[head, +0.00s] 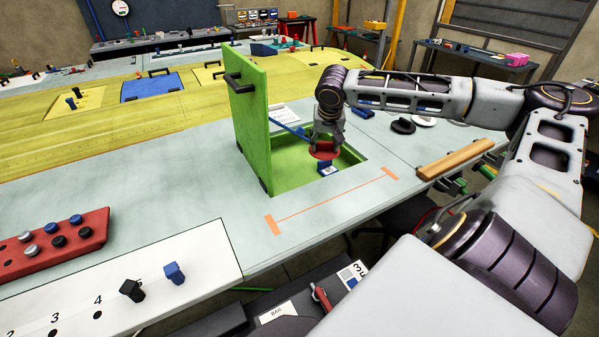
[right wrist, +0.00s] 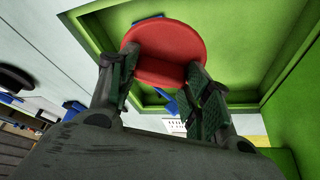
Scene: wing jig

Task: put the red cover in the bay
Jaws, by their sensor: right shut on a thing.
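The red cover (head: 323,152) is a round disc, held in my right gripper (head: 327,139). In the right wrist view the red cover (right wrist: 165,48) sits between the two fingers of the right gripper (right wrist: 158,76), which are shut on it. The bay (head: 288,181) is a green-walled recess in the table, with its green lid (head: 250,125) standing upright on the left. The cover is over the bay's opening; its exact height is hard to tell. Green walls of the bay (right wrist: 105,22) surround the cover in the wrist view. My left gripper is out of view.
A blue and white block (head: 327,169) shows below the cover in the bay. A blue rod (head: 288,129) slants beside the lid. Black round pieces (head: 403,126) and a wooden bar handle (head: 455,159) lie to the right. An orange line (head: 333,201) marks the clear table in front.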

